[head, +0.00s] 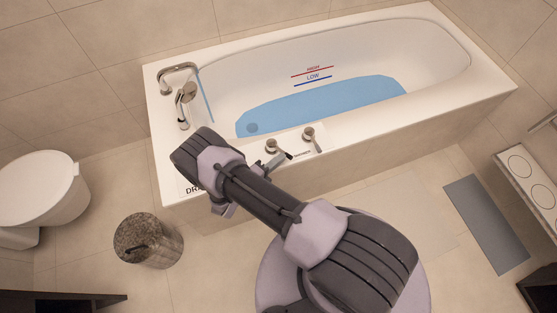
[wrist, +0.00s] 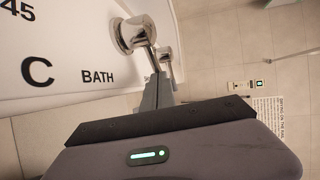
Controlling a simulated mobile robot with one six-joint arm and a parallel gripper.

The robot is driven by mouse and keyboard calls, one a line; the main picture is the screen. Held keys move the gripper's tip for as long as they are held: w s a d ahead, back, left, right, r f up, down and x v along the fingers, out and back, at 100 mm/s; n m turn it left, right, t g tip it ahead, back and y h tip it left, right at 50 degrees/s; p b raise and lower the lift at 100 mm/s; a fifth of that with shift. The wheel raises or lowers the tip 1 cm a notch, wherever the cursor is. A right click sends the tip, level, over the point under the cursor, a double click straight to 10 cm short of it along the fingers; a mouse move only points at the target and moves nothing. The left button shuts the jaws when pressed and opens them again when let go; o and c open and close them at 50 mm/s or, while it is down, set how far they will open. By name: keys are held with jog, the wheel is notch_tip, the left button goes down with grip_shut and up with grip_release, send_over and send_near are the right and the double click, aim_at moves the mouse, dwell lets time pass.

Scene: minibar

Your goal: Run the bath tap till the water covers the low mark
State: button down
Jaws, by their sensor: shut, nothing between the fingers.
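The white bathtub (head: 440,118) holds a pool of blue water (head: 325,104). The blue low mark (head: 312,81) is on the far inner wall, with the water's edge just below it. The red high mark (head: 312,71) is above. A blue stream (head: 205,97) falls from the chrome spout (head: 180,68). Two chrome tap levers, left (head: 272,147) and right (head: 309,136), stand on the front rim. My gripper (head: 277,164) is shut and empty beside the left lever. In the wrist view its fingertips (wrist: 157,88) are at the end of the lever (wrist: 134,36) near the label "BATH"; contact is unclear.
A toilet (head: 45,190) and a round speckled bin (head: 148,241) stand at the left. A grey mat (head: 486,223) lies on the floor at the right, near a white unit (head: 532,180). Open tiled floor lies between the bath and the mat.

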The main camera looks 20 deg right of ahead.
jog(key=shift+d+r+n+t+y+p, duration=0.1)
jog(key=shift+d+n+t+y+p, duration=0.25)
jog(key=shift+n+t, duration=0.2)
jog(key=shift+w+d+f+t+b, duration=0.1)
jog(key=shift+d+f+t+b, duration=0.15)
jog(key=shift+d+b, duration=0.3)
jog(key=shift+r, duration=0.15)
jog(key=shift+s+a, duration=0.25)
jog(key=s+d+p+v, duration=0.1)
jog(key=p+v, duration=0.2)
jog(key=v, duration=1)
jog(key=shift+s+r, duration=0.2)
jog(key=shift+s, duration=0.1)
dwell(4.9)
